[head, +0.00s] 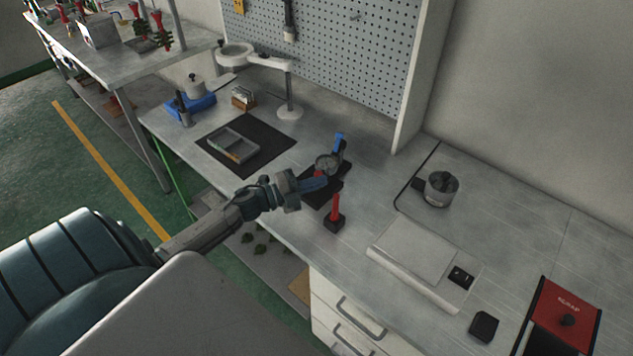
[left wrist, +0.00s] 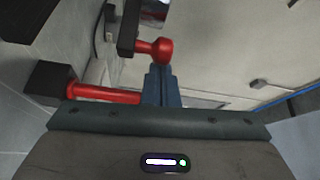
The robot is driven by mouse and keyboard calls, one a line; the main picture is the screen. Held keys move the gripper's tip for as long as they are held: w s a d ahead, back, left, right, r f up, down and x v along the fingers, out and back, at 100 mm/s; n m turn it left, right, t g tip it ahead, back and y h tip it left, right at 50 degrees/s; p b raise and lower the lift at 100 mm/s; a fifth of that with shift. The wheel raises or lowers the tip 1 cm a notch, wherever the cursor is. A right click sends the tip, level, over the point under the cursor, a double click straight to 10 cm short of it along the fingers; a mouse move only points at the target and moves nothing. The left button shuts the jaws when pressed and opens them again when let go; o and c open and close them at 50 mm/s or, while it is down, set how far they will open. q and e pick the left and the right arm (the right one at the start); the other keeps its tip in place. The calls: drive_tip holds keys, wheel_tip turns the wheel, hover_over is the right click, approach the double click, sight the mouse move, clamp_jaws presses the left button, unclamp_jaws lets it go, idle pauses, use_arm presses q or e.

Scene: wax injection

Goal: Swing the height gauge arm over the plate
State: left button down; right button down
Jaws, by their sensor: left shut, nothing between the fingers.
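The height gauge stands on a dark plate (head: 343,188) near the bench's front edge. My left gripper (head: 322,182) is shut and empty, low in front of the gauge and partly covering the plate. In the left wrist view, the shut blue fingers (left wrist: 161,73) point at a red knob (left wrist: 158,50) on a dark bar (left wrist: 128,28). The fingertips are very close to the knob; I cannot tell whether they touch. My right gripper is not in view.
A red post on a black block (head: 334,222) stands just right of my left gripper; it also shows in the left wrist view (left wrist: 105,92). A black mat (head: 268,137) with a grey tray lies left. A flat white device (head: 425,250) and a metal pot (head: 441,189) are right.

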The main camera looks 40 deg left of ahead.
use_arm(q)
drive_tip(key=a+m+g+h+b, duration=0.2)
drive_tip(key=a+h+b, duration=0.1)
drive_tip(key=a+b, duration=0.4)
drive_tip(key=shift+s+m+g, duration=0.3)
drive_tip(key=shift+s+m, duration=0.1)
drive_tip(key=shift+a, duration=0.15)
